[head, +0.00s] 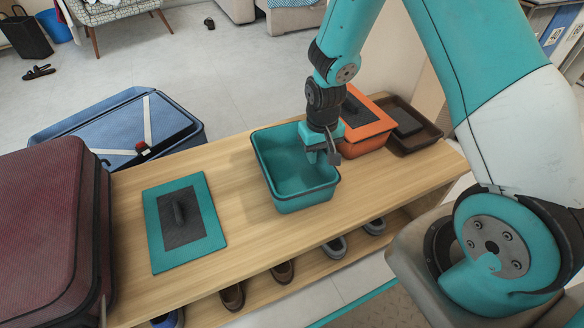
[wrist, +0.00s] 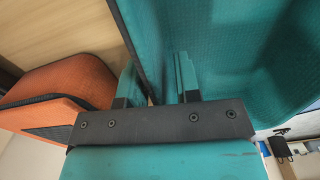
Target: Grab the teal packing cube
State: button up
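The teal packing cube (head: 280,150) stands open and upright on the wooden bench, and it looks empty. Its teal lid (head: 207,205) with a dark mesh panel and handle lies flat on the bench to its left. My gripper (head: 326,154) is at the cube's right rim, pointing down. In the wrist view, the cube (wrist: 225,45) fills the upper right. The two fingers of my gripper (wrist: 158,80) are apart, one on each side of the cube's wall, with a gap still showing. The finger tips are partly hidden in the head view.
An orange packing cube (head: 372,125) stands close to the right, also in the wrist view (wrist: 75,82). A dark brown tray (head: 425,140) is beyond it. A red suitcase (head: 45,235) and a blue suitcase (head: 110,130) are at left. Shoes (head: 283,271) sit beneath the bench.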

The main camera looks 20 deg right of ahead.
grip_shut()
jog(key=shift+r, duration=0.1)
